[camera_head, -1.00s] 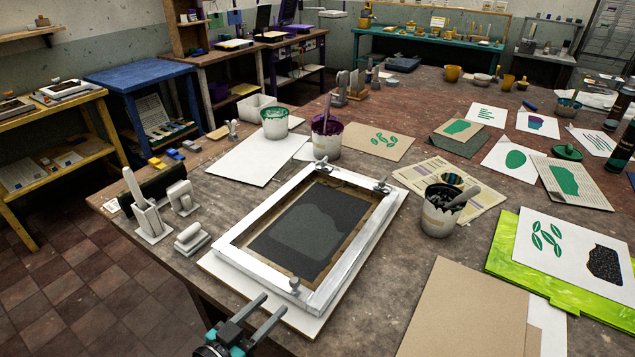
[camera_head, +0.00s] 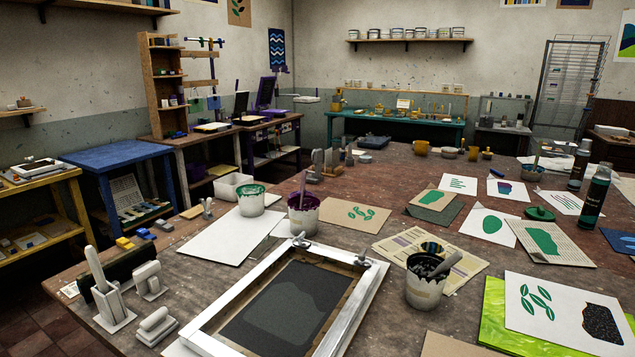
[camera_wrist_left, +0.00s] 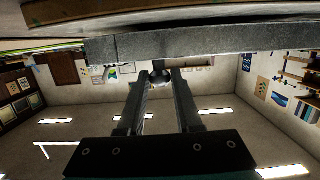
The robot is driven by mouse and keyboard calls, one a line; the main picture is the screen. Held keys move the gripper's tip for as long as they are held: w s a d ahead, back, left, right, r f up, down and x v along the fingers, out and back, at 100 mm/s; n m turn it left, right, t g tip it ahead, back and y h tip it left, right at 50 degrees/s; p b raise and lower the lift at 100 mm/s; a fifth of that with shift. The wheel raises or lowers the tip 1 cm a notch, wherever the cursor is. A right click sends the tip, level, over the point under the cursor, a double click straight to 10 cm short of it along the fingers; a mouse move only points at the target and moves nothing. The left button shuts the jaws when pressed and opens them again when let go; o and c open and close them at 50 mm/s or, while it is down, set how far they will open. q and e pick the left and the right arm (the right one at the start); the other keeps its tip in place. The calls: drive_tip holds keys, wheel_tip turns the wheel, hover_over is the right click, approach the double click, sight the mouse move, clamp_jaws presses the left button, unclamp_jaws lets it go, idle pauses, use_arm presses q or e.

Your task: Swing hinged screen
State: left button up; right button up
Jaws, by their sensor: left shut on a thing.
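The hinged screen has a white frame (camera_head: 235,292) around dark mesh (camera_head: 285,308). In the head view it lies over the worktable, its near edge cut off by the picture. Two metal hinge clamps (camera_head: 300,241) (camera_head: 361,258) sit at its far edge. In the left wrist view the frame edge (camera_wrist_left: 200,43) runs as a grey bar across the top. My left gripper (camera_wrist_left: 163,75) is shut on a small round dark knob (camera_wrist_left: 161,79) beside this bar. The head view shows neither that gripper nor the knob. My right gripper is in neither view.
Ink tubs, one green (camera_head: 251,200), one purple (camera_head: 303,213) and one black (camera_head: 427,280), stand close beyond and right of the screen. Grey tools (camera_head: 110,295) stand to its left. Prints lie to the right. Space above the screen looks clear.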

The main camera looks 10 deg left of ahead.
use_arm(q)
drive_tip(key=shift+w+d+r+p, duration=0.1)
drive_tip(key=shift+w+r+p, duration=0.1)
drive_tip(key=shift+r+p, duration=0.65)
drive_tip(key=shift+w+d+r+p, duration=0.1)
drive_tip(key=shift+w+r+p, duration=0.15)
drive_tip(key=shift+r+p, duration=0.6)
drive_tip(key=shift+w+r+p, duration=0.2)
drive_tip(key=shift+r+p, duration=0.35)
drive_tip(key=shift+r, duration=0.55)
clamp_jaws()
wheel_tip(320, 180, up, 8)
drive_tip(key=w+p, duration=0.2)
drive_tip(key=p, duration=0.6)
drive_tip(key=shift+d+r, duration=0.2)
drive_tip(key=shift+d, duration=0.25)
drive_tip(key=w+r+p, duration=0.2)
drive_tip(key=r, duration=0.5)
drive_tip(key=w+d+r+p, duration=0.1)
drive_tip(key=w+r+p, duration=0.1)
drive_tip(key=r, duration=0.4)
drive_tip(key=shift+d+r+p, duration=0.25)
drive_tip(key=shift+r+p, duration=0.1)
drive_tip(key=shift+p, duration=0.25)
unclamp_jaws()
drive_tip(key=shift+w, duration=0.1)
drive_tip(key=o, duration=0.5)
